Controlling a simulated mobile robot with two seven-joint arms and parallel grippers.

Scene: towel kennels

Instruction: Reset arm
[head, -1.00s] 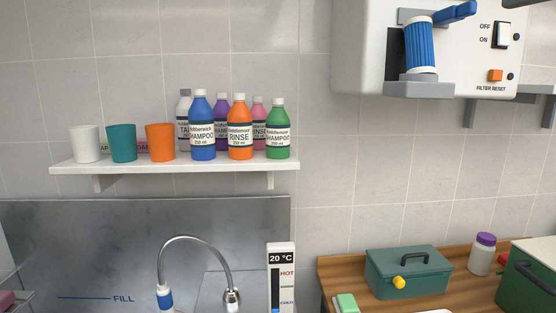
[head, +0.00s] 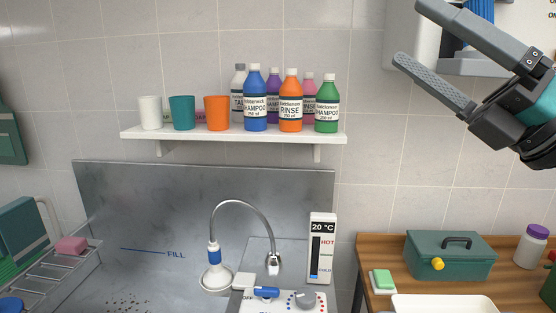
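My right gripper (head: 407,33) comes in from the upper right in the head view. Its two long grey fingers are spread apart with nothing between them. It is raised in front of the tiled wall and the white wall unit, and hides part of that unit. My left gripper is not in the head view.
A white shelf (head: 233,134) holds cups and several bottles. Below are a metal basin panel (head: 200,190), a curved tap (head: 243,206) and a thermometer (head: 321,248). A wooden counter (head: 380,248) at the right bears a green toolbox (head: 450,258). The wall between shelf and gripper is clear.

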